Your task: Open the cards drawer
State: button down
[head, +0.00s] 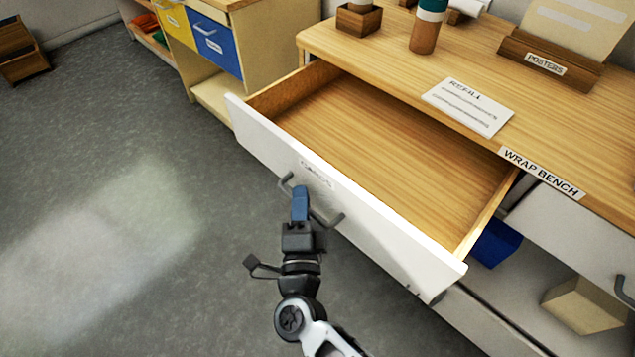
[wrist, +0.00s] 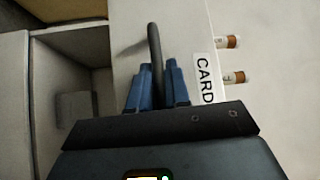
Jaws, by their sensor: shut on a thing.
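The cards drawer (head: 345,205) has a white front and a wooden inside, and it stands pulled far out of the wrap bench (head: 590,75). The inside that shows is empty. Its dark bar handle (head: 334,220) is on the front, and the handle also shows in the wrist view (wrist: 154,50). A label reading CARD, partly covered, is beside it (wrist: 204,78). My gripper (head: 300,192) is at the handle, its blue fingers on either side of the bar. In the wrist view my gripper (wrist: 158,75) is shut on the handle.
On the bench top lie a refill card (head: 468,107), a posters holder (head: 545,55) and a cylinder (head: 427,30). A cabinet with yellow and blue drawers (head: 215,45) stands at the back left. A blue box (head: 495,242) is below the bench.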

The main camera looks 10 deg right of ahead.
jog(key=shift+s+a, duration=0.25)
jog(key=shift+a, duration=0.05)
jog(key=c, duration=1.2)
grip_release()
jog(key=s+a+f, duration=0.1)
jog(key=s, duration=0.6)
jog(key=shift+s+b, duration=0.3)
jog(key=shift+b, duration=0.1)
jog(key=s+d+r+n+g+y, duration=0.1)
jog(key=s+d+r+n, duration=0.3)
jog(key=s, duration=0.5)
jog(key=s+d+r+n+g+y, duration=0.1)
jog(key=s+d+r+n+g, duration=0.1)
jog(key=s+d+r+n, duration=0.3)
jog(key=s+d+r+n+g, duration=0.1)
jog(key=s+d+r+n, duration=0.4)
jog(key=s+d+n, duration=0.4)
jog(key=s+d, duration=0.2)
jog(key=s, duration=0.3)
jog(key=shift+s+g+y, duration=0.3)
jog(key=shift+s+y, duration=0.1)
